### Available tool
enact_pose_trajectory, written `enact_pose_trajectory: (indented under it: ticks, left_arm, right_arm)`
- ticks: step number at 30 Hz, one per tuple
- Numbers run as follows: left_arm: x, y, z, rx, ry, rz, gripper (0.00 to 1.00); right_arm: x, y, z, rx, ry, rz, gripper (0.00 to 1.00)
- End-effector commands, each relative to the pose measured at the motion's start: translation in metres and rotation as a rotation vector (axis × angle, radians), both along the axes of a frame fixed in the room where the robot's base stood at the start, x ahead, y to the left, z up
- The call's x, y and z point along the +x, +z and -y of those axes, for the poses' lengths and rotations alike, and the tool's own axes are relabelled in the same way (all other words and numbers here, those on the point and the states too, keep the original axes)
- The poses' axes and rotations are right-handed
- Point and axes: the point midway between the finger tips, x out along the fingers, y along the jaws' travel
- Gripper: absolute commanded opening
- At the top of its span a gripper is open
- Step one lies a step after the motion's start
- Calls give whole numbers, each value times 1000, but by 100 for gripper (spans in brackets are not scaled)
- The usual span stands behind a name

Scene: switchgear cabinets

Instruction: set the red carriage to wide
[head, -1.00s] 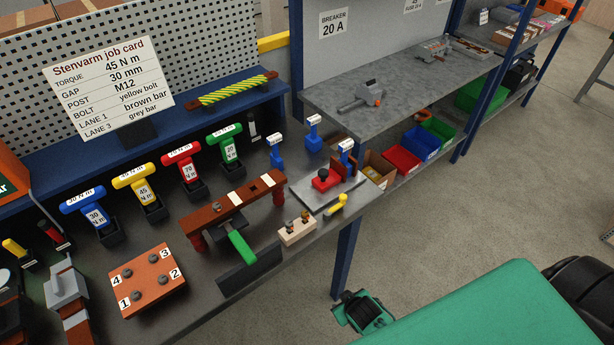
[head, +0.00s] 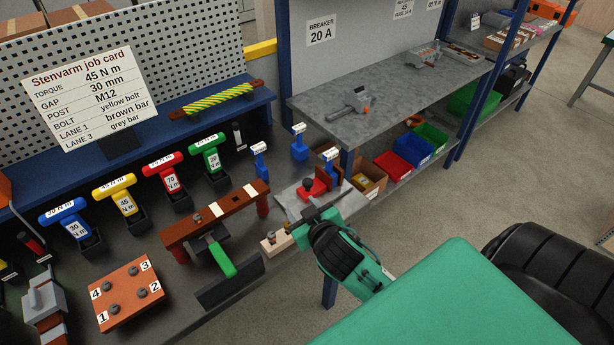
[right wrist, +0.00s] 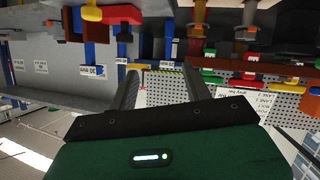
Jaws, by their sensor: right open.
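The red carriage (head: 313,190) sits on a grey plate (head: 286,196) near the right end of the bench, beside a brown-red upright block. My right gripper (head: 304,214) comes in from the lower right, just in front of the carriage. It covers the plate's front part and the yellow handle there. I cannot tell whether it touches the carriage. In the right wrist view its two fingers (right wrist: 162,82) are apart with nothing between them. My left gripper is out of view.
Blue labelled posts (head: 299,143) stand behind and beside the plate. A pale wooden block (head: 275,242) lies left of my right gripper, near a brown bar (head: 215,214) with a green handle. A job card (head: 91,97) and coloured torque tools stand further left.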

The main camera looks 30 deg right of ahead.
Motion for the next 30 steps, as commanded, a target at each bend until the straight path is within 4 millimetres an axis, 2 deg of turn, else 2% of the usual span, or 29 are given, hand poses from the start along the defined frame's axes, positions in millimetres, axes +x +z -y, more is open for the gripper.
enact_pose_trajectory:
  ticks: [1,5,9,15,19,23,26,30]
  left_arm:
    - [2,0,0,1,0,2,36]
    - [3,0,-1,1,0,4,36]
    - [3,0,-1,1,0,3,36]
    - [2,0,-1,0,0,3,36]
    - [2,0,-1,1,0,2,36]
    - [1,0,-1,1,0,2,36]
    - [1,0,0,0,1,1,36]
    - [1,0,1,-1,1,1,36]
  right_arm:
    - [14,12,1,-14,16,68,50]
    - [50,50,-4,-49,94,276,50]
    - [83,96,-19,-96,248,509,50]
    - [109,142,-53,-175,559,731,50]
    - [117,152,-74,-234,797,783,50]
    - [122,148,-85,-299,1040,752,50]
    - [125,137,-85,-350,1217,669,50]
    - [129,116,-67,-416,1430,470,50]
